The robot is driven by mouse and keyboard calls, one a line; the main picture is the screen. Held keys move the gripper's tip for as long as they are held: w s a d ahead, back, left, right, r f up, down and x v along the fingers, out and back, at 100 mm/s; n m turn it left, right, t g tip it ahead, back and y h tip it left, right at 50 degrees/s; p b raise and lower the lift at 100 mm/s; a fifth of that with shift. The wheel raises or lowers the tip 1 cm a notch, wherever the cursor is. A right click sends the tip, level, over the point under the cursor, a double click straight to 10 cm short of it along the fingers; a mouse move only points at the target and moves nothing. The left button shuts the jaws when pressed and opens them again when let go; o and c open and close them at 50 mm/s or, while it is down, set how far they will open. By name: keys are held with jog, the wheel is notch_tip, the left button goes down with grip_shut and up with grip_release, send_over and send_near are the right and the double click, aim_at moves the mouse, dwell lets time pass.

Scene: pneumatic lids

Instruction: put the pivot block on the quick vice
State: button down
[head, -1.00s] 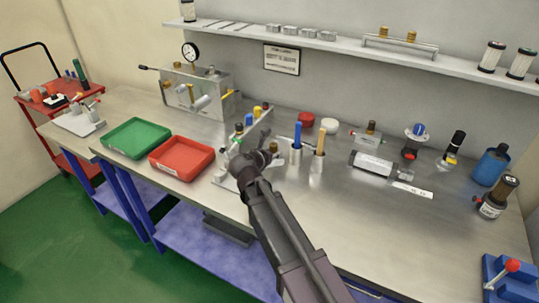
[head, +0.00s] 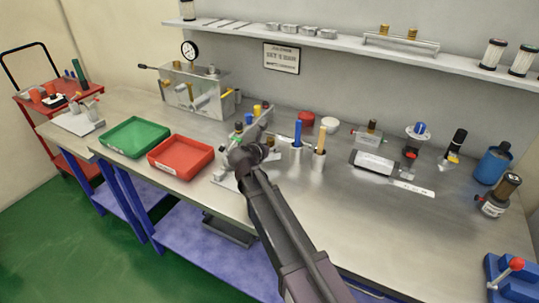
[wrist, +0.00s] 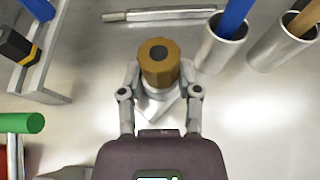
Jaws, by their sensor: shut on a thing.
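The pivot block (wrist: 158,107) seems to be the silver metal piece with a brass hex top seen in the wrist view. My gripper (wrist: 160,90) is shut on it, one finger on each side. Its underside is hidden, so I cannot tell whether it touches the bench. In the head view my gripper (head: 264,122) is over the middle of the bench, and my own arm hides much of the held piece. The quick vice seems to be the blue device with a red knob (head: 511,279) at the bottom right, far from my gripper.
Metal cups holding a blue rod (head: 297,137) and a brown rod (head: 321,143) stand just right of my gripper. A red tray (head: 181,157) and green tray (head: 135,138) lie left. The front right bench is mostly clear.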

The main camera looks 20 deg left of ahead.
jog(key=shift+f+b, duration=0.9)
jog(key=shift+f, duration=0.3)
jog(key=shift+f, duration=0.15)
jog(key=shift+c, duration=1.5)
grip_release()
jog(key=shift+s+r, duration=0.15)
jog(key=shift+r, duration=0.15)
jog(key=p+v, duration=0.4)
jog(key=v, duration=0.7)
jog(key=shift+s+r+p, duration=0.15)
jog(key=shift+s+p, duration=0.2)
